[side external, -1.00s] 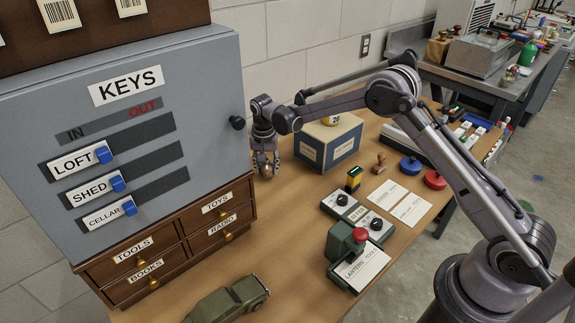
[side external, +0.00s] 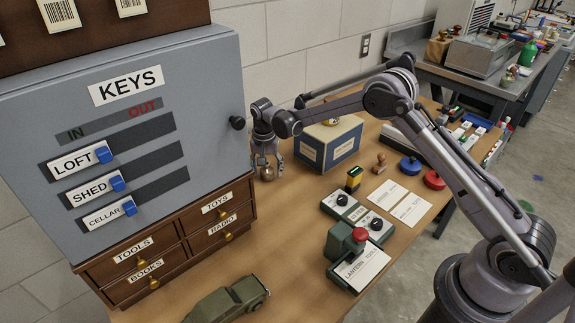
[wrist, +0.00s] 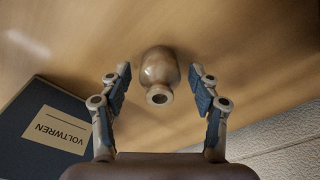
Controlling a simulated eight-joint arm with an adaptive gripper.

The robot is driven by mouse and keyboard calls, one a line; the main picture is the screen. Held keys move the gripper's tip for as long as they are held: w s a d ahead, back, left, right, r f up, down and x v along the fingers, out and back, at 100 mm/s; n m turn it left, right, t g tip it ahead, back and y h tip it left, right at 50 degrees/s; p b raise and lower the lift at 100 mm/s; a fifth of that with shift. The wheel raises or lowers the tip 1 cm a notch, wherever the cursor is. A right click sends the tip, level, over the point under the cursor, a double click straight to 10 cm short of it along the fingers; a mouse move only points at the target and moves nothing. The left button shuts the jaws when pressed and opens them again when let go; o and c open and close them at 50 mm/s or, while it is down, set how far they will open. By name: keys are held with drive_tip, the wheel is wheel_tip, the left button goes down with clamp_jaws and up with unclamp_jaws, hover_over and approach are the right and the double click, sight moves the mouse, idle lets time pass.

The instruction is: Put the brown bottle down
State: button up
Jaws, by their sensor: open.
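The brown bottle (wrist: 160,72) stands upright on the wooden table, seen from above in the wrist view, with its round mouth toward me. In the side external view the bottle (side external: 266,173) shows small, low between my fingers, beside the key cabinet. My gripper (wrist: 160,82) is open, with one finger on each side of the bottle and a visible gap on both sides. My gripper (side external: 267,165) points down just above the table in the side external view.
A blue-grey box (side external: 328,143) stands close to the right of my gripper; it shows in the wrist view too (wrist: 45,125). The grey KEYS cabinet (side external: 215,90) on wooden drawers (side external: 190,250) is close on the left. A wall is behind. Stamps and cards lie farther right.

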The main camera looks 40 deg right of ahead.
sight(266, 172)
drive_tip(key=s+r+n+t, duration=0.1)
drive_tip(key=s+r, duration=0.2)
drive_tip(key=r, duration=0.7)
drive_tip(key=s+r+n, duration=0.1)
drive_tip(key=s+r, duration=0.3)
drive_tip(key=r, duration=0.5)
drive_tip(key=s+r+n+t, duration=0.2)
drive_tip(key=s+r, duration=0.3)
drive_tip(key=s, duration=0.3)
drive_tip(key=s+f+n+t, duration=0.1)
drive_tip(key=s+n, duration=0.1)
drive_tip(key=s, duration=0.7)
drive_tip(key=s+f+n+t+y, duration=0.1)
drive_tip(key=s+f+n+t, duration=0.1)
drive_tip(key=s, duration=0.6)
drive_tip(key=shift+s+n, duration=0.4)
drive_tip(key=shift+n, duration=0.1)
